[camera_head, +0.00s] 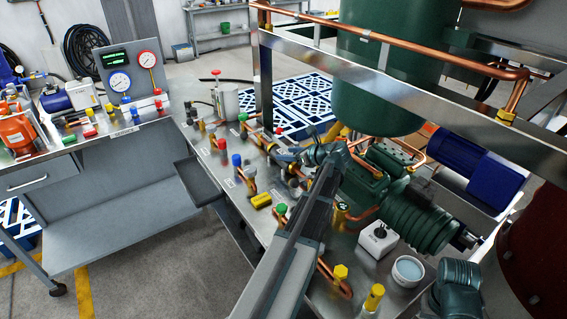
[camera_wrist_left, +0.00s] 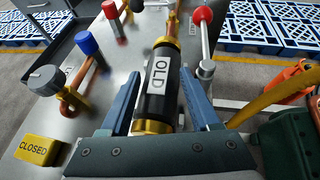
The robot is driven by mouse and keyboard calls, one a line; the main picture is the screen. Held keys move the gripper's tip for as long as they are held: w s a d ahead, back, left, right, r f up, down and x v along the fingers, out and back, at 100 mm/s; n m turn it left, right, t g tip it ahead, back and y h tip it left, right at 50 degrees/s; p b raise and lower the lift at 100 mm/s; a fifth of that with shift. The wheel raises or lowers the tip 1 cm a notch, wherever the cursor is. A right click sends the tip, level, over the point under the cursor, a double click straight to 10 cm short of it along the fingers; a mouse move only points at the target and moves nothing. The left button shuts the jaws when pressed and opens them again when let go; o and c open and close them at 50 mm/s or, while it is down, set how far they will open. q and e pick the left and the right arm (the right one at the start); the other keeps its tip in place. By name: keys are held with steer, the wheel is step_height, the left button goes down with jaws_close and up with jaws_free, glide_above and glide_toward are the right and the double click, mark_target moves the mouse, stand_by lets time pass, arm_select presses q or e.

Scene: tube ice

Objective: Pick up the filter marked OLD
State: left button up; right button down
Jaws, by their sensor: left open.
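The filter marked OLD (camera_wrist_left: 158,85) is a black cylinder with a white label and brass ends, in line with a copper pipe. My left gripper (camera_wrist_left: 161,78) is open, with one blue finger on each side of the filter. I cannot tell whether either finger touches it.
A yellow CLOSED tag (camera_wrist_left: 37,149) lies beside a grey-knobbed valve (camera_wrist_left: 46,80). Blue (camera_wrist_left: 87,43) and red (camera_wrist_left: 202,15) capped fittings stand near the filter. A green compressor (camera_head: 420,215), white box (camera_head: 378,240) and copper-railed frame (camera_head: 380,80) crowd the right side.

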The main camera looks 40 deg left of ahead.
arm_select(q)
jaws_close()
stand_by(0.3)
steer(key=shift+s, duration=0.15)
stand_by(1.0)
